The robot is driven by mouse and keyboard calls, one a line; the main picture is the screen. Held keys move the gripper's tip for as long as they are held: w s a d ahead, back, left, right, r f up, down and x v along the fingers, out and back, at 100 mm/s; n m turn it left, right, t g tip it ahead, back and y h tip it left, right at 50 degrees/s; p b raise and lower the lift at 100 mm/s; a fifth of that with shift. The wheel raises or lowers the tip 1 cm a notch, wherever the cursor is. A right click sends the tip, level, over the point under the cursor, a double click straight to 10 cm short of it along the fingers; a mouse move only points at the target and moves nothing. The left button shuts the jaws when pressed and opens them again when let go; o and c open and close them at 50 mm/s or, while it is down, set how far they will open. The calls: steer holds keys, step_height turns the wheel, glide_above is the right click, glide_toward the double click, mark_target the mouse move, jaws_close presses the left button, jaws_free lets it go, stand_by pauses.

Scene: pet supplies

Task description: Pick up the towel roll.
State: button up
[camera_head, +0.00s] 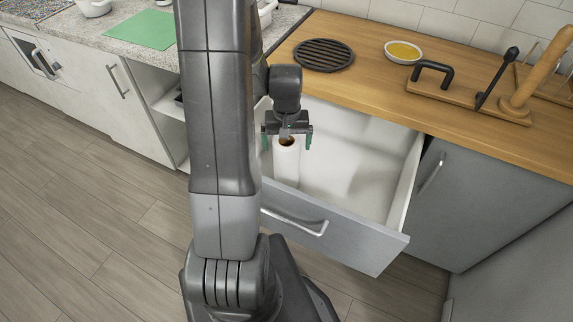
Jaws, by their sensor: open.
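The towel roll (287,165) is white with a brown core at its top end. It stands upright inside the open drawer (377,243), near the drawer's left front part. My gripper (287,143) points down over the top of the roll. Its two fingers are spread apart, one on each side of the roll's upper end. I cannot tell whether either finger touches the roll.
The wooden counter (460,120) above the drawer holds a black round trivet (324,55), a bowl of yellow contents (404,52) and a board with a black handle and a wooden post (535,72). The drawer's right part is empty. A green mat (140,30) lies on the left counter.

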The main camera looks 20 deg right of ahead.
steer(key=shift+f, duration=1.3)
steer(key=shift+a, duration=0.1)
steer(key=shift+c, duration=0.3)
steer(key=c, duration=1.3)
steer(key=shift+c, duration=0.2)
steer(key=shift+r, duration=0.1)
